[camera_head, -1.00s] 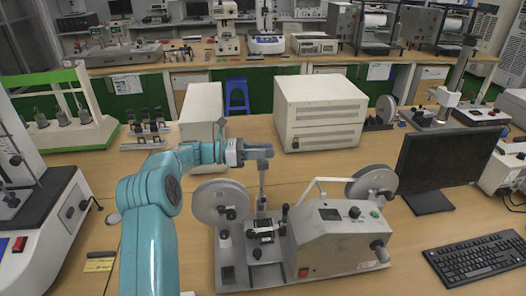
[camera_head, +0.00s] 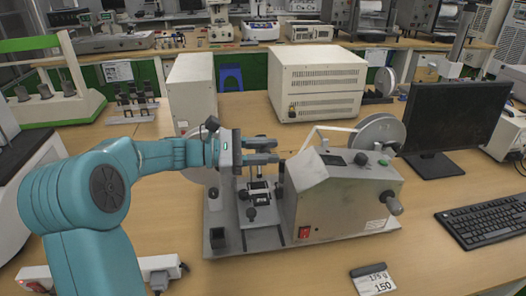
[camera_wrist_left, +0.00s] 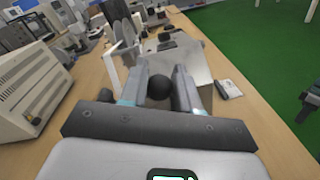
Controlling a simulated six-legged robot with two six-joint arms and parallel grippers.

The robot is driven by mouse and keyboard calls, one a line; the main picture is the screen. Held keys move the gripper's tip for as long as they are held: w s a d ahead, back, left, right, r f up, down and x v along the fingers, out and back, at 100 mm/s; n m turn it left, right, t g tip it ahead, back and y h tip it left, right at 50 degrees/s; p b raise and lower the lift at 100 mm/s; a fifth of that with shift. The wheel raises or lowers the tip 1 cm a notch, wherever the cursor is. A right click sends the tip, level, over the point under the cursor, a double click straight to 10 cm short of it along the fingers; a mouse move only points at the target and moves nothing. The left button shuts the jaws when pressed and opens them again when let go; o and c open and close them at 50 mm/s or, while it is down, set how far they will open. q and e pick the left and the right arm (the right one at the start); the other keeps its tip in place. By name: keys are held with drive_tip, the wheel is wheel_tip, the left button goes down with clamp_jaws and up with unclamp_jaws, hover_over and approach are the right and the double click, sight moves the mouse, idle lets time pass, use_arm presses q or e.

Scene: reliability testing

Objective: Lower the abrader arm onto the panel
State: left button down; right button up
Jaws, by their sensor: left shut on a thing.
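The abrader machine (camera_head: 345,190) stands on the wooden bench, a grey box with a red switch, a side knob and a wheel at its back. Its sample stage with dark clamps (camera_head: 258,187) sits on the left of the base. My left gripper (camera_head: 268,151) is above that stage, its fingers pointing right. In the wrist view a round black knob (camera_wrist_left: 159,88) sits between the fingers of my left gripper (camera_wrist_left: 160,80), which is shut on it. The fingers hide part of the abrader arm, and I cannot make out the panel's surface. My right gripper is not in view.
A monitor (camera_head: 446,120) and keyboard (camera_head: 488,238) stand to the right. A cream cabinet (camera_head: 318,84) is behind the machine. A small display card (camera_head: 372,279) lies in front of it. A power strip (camera_head: 140,270) lies front left. Bare bench lies between card and keyboard.

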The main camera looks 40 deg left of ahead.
use_arm(q)
drive_tip(key=shift+s+d+f+m+y+b, duration=0.15)
drive_tip(key=shift+s+d+f+m+b, duration=0.75)
drive_tip(key=shift+f+b, duration=2.25)
drive_tip(key=shift+s+d+f+m+y+b, duration=0.1)
drive_tip(key=shift+s+d+f+m+b, duration=0.85)
drive_tip(key=shift+f+b, duration=2.2)
drive_tip(key=shift+s+d+f+m+y+b, duration=0.15)
drive_tip(key=shift+d+f+m+b, duration=0.4)
drive_tip(key=shift+f+m+b, duration=1.7)
drive_tip(key=n+b, duration=0.1)
drive_tip(key=b, duration=0.2)
drive_tip(key=shift+n, duration=0.4)
drive_tip(key=c, duration=0.9)
unclamp_jaws()
drive_tip(key=shift+a, duration=0.1)
drive_tip(key=shift+c, duration=0.2)
